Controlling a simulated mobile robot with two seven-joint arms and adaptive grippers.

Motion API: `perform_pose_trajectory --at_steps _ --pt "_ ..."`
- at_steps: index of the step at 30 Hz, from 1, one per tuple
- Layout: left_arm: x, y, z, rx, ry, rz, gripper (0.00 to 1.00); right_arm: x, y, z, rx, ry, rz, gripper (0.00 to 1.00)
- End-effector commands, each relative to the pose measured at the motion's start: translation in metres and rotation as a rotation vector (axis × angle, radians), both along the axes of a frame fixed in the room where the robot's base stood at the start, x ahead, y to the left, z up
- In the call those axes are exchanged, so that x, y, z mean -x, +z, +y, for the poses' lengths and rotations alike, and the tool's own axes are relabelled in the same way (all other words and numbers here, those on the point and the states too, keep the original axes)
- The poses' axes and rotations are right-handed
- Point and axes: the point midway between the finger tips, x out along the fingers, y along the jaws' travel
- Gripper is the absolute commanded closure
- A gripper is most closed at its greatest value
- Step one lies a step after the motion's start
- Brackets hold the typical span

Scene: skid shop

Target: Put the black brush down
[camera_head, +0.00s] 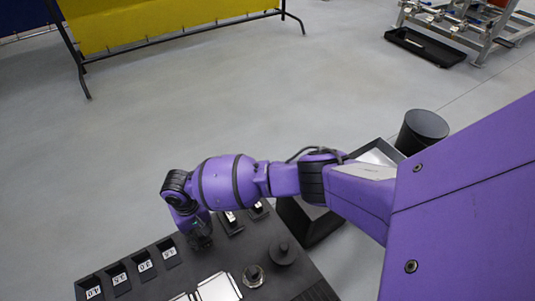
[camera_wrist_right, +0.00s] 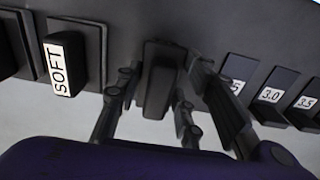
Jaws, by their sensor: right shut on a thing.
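My right gripper (camera_head: 201,240) reaches down over the back edge of a dark workbench (camera_head: 215,262). In the right wrist view its fingers (camera_wrist_right: 160,95) are shut on a dark oblong block, the black brush (camera_wrist_right: 159,82). The brush is close against the dark bench surface in that view; I cannot tell whether it touches it. In the head view the gripper hides the brush. My left gripper is not in view.
Slots numbered 2.5 to 4.0 (camera_head: 145,266) line the bench left of the gripper. A block labelled SOFT (camera_wrist_right: 63,68) stands beside it. A round black knob (camera_head: 283,251), a small jar (camera_head: 253,276) and pale plates (camera_head: 217,288) lie nearer. A black bin (camera_head: 424,128) stands behind my arm.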

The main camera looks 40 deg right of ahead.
Motion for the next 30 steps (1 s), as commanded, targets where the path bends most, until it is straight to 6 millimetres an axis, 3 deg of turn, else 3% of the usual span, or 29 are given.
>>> perform_pose_trajectory --at_steps 10,11,15,25,30 --pt "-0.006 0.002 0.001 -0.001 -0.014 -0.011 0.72 -0.003 0.0 0.002 -0.003 0.0 -0.006 0.85" --pt "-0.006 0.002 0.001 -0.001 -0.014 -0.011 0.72 -0.003 -0.001 0.002 -0.003 0.001 -0.006 0.63" --pt "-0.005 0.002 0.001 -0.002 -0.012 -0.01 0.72 -0.003 0.0 0.001 -0.003 0.001 -0.006 0.46" --pt "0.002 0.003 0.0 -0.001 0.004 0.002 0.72 -0.003 0.002 0.001 -0.002 0.001 -0.006 0.46" --pt "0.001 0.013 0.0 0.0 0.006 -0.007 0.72 -0.004 0.025 0.002 -0.003 0.002 -0.009 0.46"
